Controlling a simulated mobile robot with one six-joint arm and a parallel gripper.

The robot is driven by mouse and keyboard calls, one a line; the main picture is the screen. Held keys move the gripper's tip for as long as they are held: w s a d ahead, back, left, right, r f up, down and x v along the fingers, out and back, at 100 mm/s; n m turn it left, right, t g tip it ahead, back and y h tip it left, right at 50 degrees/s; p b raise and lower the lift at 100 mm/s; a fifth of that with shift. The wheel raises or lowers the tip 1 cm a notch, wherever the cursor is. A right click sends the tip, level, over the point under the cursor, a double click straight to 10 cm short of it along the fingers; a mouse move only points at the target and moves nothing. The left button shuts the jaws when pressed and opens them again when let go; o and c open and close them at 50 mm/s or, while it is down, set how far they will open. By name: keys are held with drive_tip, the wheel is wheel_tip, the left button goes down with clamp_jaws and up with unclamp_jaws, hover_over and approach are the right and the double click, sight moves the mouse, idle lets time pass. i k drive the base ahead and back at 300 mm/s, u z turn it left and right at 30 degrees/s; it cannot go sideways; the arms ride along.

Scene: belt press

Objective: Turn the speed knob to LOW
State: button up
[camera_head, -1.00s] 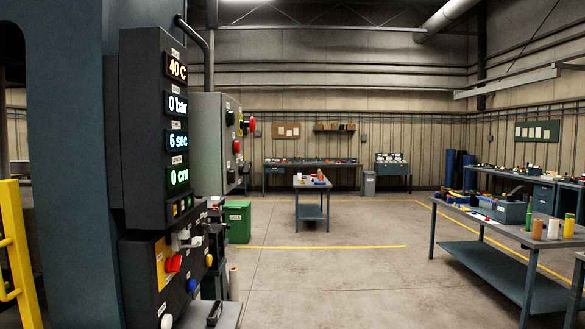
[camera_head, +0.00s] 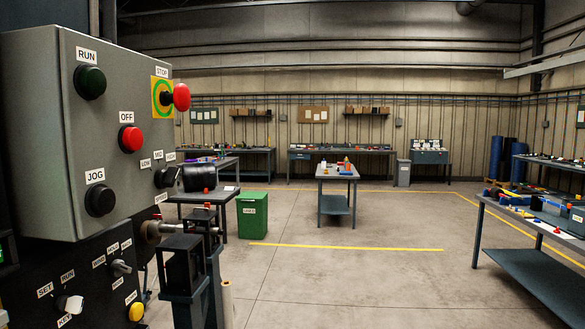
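The speed knob (camera_head: 164,178) is a small black knob low on the right side of the grey control box (camera_head: 105,200) in the head view. Small white labels LOW (camera_head: 145,163), MID and HIGH are arranged above it. The knob is seen at a slant, so I cannot tell for sure which label it points to. Another white label sits just below it, too slanted to read. I cannot make out my gripper in this view, and nothing is seen touching the knob.
Black machine parts (camera_head: 184,268) stand below right. A green bin (camera_head: 252,216) stands beyond.

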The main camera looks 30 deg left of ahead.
sight(163, 178)
drive_tip(key=u, duration=0.55)
drive_tip(key=i, duration=0.95)
drive_tip(key=u, duration=0.8)
drive_tip(key=k, duration=0.9)
drive_tip(key=u, duration=0.2)
drive_tip(key=i, duration=0.95)
drive_tip(key=z, duration=0.1)
